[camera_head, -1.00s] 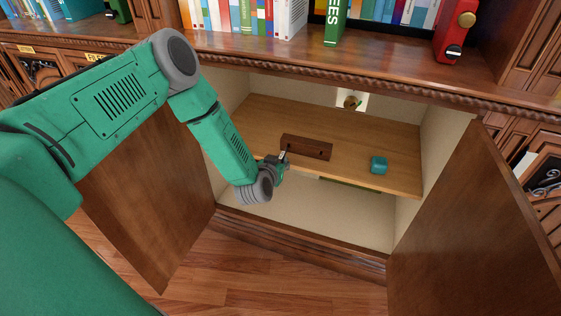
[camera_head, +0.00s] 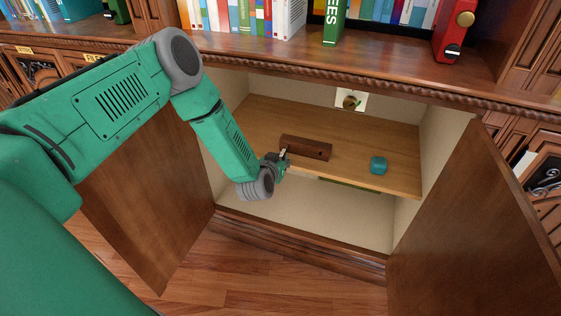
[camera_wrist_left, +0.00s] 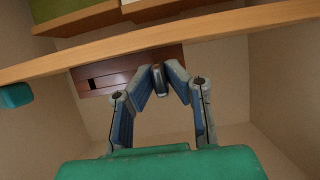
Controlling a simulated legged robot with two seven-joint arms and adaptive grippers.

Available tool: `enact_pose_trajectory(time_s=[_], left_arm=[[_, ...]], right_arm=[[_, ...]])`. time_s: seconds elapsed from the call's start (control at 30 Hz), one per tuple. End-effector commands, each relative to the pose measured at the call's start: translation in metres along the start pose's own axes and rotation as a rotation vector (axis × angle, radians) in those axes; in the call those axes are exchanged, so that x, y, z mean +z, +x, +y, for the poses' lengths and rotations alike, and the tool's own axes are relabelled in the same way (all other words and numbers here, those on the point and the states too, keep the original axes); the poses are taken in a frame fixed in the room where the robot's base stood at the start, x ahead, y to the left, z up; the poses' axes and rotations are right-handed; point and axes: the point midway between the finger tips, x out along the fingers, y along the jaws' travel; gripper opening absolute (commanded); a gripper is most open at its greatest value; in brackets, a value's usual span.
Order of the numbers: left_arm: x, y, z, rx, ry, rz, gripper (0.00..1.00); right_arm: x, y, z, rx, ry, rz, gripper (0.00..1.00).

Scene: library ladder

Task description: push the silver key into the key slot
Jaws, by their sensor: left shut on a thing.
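The silver key (camera_head: 284,152) shows as a small pale piece at the tips of my left gripper (camera_head: 283,160). In the left wrist view the fingertips (camera_wrist_left: 159,75) close on a small grey piece (camera_wrist_left: 159,80), mostly hidden between them. A brown wooden block (camera_head: 307,147) lies on the shelf inside the cabinet, with my gripper at its left end. In the left wrist view the block (camera_wrist_left: 91,87) carries a dark key slot (camera_wrist_left: 104,80), left of the fingertips. I cannot tell whether the key touches the block. My right gripper is out of view.
A white plate with a round brown knob (camera_head: 350,100) is on the cabinet's back wall. Open doors stand left (camera_head: 150,205) and right (camera_head: 475,230). Bookshelves run above.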

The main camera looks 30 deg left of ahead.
Motion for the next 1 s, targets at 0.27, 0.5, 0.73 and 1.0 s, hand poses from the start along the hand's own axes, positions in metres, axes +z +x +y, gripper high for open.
enact_pose_trajectory(time_s=[0.27, 0.5, 0.73, 1.0], left_arm=[[-0.003, 0.007, 0.0, 0.0, 0.0, 0.0, 0.0], [-0.005, 0.012, 0.0, 0.0, 0.0, 0.001, 0.0], [-0.008, 0.018, 0.001, 0.001, 0.0, 0.001, 0.0], [-0.009, 0.021, 0.001, 0.001, 0.0, 0.001, 0.35]], right_arm=[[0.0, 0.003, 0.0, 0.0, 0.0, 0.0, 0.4], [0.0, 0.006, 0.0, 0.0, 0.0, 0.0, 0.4], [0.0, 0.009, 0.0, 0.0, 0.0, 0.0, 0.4], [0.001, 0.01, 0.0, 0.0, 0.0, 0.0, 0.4]])
